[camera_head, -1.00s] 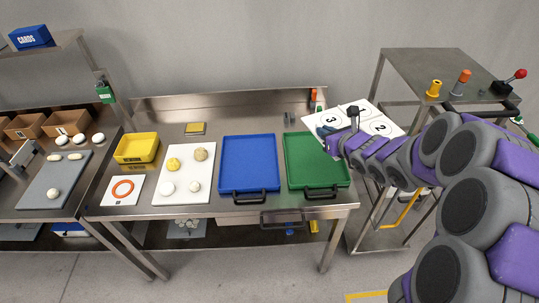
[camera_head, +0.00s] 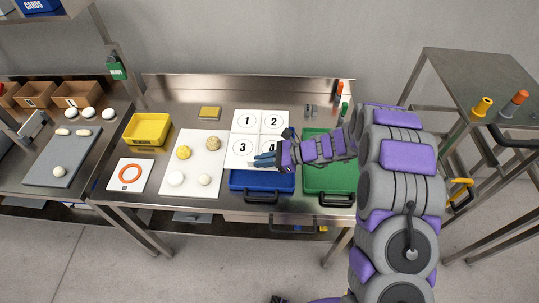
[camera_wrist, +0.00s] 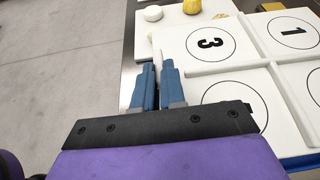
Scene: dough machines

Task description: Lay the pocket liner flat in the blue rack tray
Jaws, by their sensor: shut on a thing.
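The pocket liner (camera_head: 259,136) is a white square panel with numbered circles 1 to 4. In the head view it is over the far part of the blue rack tray (camera_head: 262,184), whose near part and black handle show. In the wrist view the liner (camera_wrist: 236,66) spreads to the right of the fingers. My gripper (camera_head: 262,160) reaches in from the right, its blue fingers at the liner's near edge. It also shows in the wrist view (camera_wrist: 160,68), shut with a narrow white part of the liner between the fingers. The gap between liner and tray cannot be told.
A green tray (camera_head: 331,177) lies to the right under my arm. A white board (camera_head: 194,150) with dough pieces lies close on the left. A yellow bin (camera_head: 147,129) and an orange ring card (camera_head: 130,175) are farther left. Small bottles stand at the back right.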

